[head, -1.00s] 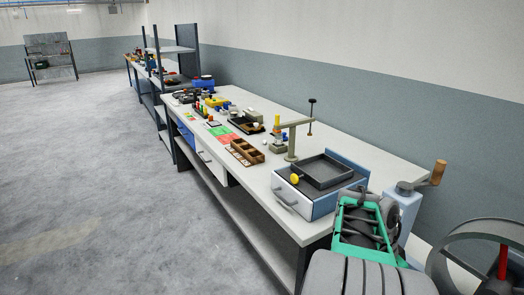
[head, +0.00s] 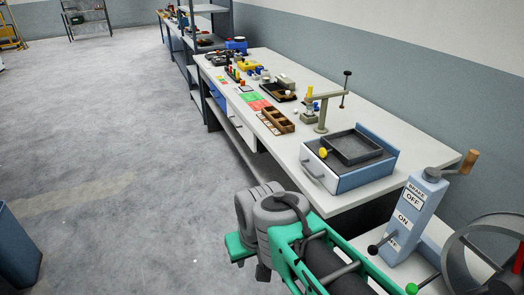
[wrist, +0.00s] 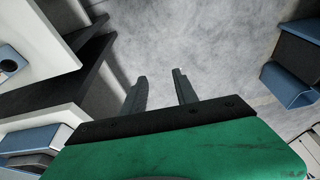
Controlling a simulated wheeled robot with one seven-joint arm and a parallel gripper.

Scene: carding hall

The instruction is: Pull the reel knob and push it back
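No part is labelled as the reel knob, and I cannot tell which one it is. A large grey wheel (head: 458,270) with a red part inside its rim is cut off at the right edge of the head view. A small green knob (head: 411,288) shows at the bottom beside it. A yellow knob (head: 323,153) is on the blue-and-white box at the near part of the bench. My gripper (wrist: 159,73) shows in the wrist view with its two dark fingers apart and nothing between them, over bare floor. It touches none of these knobs.
A blue brake box (head: 414,215) with a wooden-handled crank stands right of my arm. The long bench (head: 278,160) carries trays and many small items. A blue bin (head: 17,250) stands at left, also in the wrist view (wrist: 288,87). Floor between is clear.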

